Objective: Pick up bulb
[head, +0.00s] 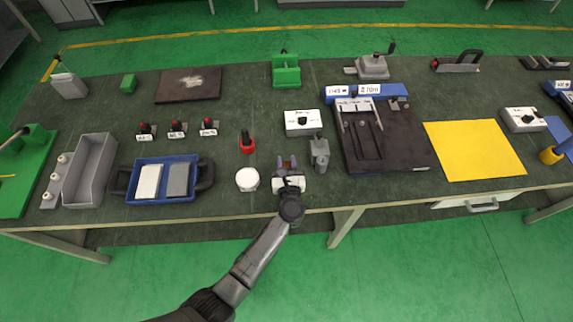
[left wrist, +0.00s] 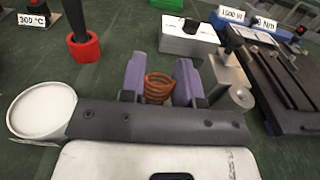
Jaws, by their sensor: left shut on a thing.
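My left gripper (head: 287,160) reaches over the front of the table in the head view. In the left wrist view, its purple fingers (left wrist: 160,78) are shut on an orange-brown coil (left wrist: 158,88). The coil is between the fingers, and its lower end is hidden by my gripper. I cannot tell whether it touches anything below. No object that is clearly a bulb shows in either view. My right gripper is not in view.
A white round container (head: 247,179) stands just left of my gripper, and a grey metal block (head: 319,153) just right. Nearby are a red-based tool (head: 247,143), a white box (head: 303,122) and a dark fixture (head: 405,150). The yellow mat (head: 474,149) is clear.

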